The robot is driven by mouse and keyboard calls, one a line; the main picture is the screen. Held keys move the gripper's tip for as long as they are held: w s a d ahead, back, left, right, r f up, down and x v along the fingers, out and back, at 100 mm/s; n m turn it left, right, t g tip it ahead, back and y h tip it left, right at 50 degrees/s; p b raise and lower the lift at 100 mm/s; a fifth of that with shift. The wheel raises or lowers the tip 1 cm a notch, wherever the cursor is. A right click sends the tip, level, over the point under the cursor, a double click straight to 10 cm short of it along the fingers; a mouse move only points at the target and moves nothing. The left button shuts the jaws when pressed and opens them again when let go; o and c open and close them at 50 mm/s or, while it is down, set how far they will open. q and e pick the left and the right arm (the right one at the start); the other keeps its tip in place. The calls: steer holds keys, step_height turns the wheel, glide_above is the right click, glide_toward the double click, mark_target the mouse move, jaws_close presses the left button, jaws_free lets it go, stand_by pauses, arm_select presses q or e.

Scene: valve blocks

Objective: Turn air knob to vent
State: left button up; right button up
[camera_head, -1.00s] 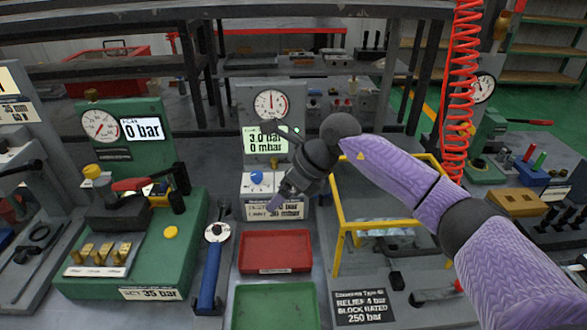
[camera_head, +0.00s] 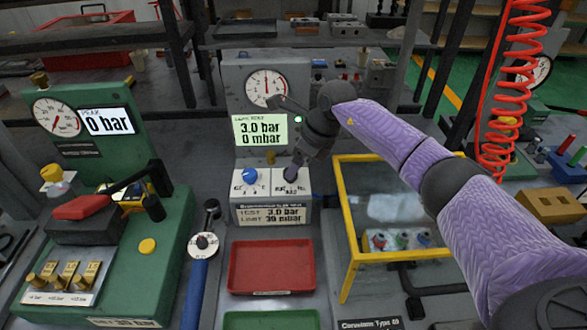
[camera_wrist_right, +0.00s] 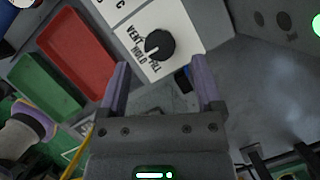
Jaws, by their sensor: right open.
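The air knob (camera_wrist_right: 160,44) is a round black knob on a white panel in the right wrist view, lettered VENT, HOLD and FILL. Its white mark points toward the lower left, about at HOLD. In the right wrist view my right gripper (camera_wrist_right: 160,78) is open and empty. The knob lies just beyond its fingertips, roughly between them; I cannot tell if they touch it. My left gripper is not in view.
A dial gauge (camera_head: 265,88) and a green display (camera_head: 260,129) reading 3.0 bar and 0 mbar stand behind the panel. A red tray (camera_head: 271,267) lies in front. A yellow-framed guard (camera_head: 345,210) stands to the right. A blue-handled tool (camera_head: 195,290) lies left.

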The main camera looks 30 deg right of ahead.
steer(key=x, duration=0.3)
steer(key=shift+b, duration=0.3)
jaws_close()
